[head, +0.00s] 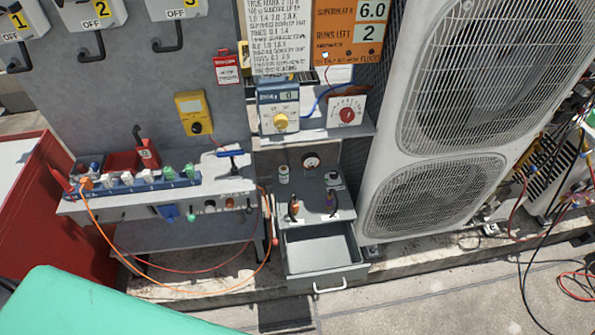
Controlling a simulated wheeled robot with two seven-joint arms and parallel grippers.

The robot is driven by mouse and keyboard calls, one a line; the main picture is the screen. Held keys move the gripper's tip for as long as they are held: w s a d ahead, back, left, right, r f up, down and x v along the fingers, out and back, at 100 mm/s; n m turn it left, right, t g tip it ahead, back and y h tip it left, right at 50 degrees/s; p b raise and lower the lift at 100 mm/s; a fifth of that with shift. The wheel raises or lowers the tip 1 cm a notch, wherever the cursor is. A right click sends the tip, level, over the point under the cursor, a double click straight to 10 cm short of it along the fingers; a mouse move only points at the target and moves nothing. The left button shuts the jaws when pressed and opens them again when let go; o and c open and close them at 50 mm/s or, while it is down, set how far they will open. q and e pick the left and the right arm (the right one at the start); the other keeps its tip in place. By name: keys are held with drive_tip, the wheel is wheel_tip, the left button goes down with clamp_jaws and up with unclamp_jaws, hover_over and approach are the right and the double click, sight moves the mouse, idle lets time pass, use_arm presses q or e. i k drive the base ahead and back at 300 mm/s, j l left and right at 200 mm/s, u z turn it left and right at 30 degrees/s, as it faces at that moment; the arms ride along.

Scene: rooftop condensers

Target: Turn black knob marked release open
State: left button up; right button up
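I cannot read the word release anywhere, so I cannot say which control it marks. A small dark round knob (210,205) shows on the front strip under the left shelf, beside a blue part and a green one. On the grey cabinet top, two small upright fittings, one orange and black (294,207) and one dark purple (331,203), stand near the front. Whether either one turns is too small to tell. Neither of my grippers is in view.
A grey drawer (321,252) stands open below the cabinet. A blue rack (140,186) of fittings sits on the left shelf, with an orange hose hanging below. A large condenser (396,90) stands at the right of the cabinet. Cables lie on the right floor.

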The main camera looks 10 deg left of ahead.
sight(333, 175)
drive_tip(key=i+l+u, duration=0.15)
drive_tip(key=u, duration=0.25)
drive_tip(key=i+l+u, duration=0.1)
drive_tip(key=l+u, duration=0.65)
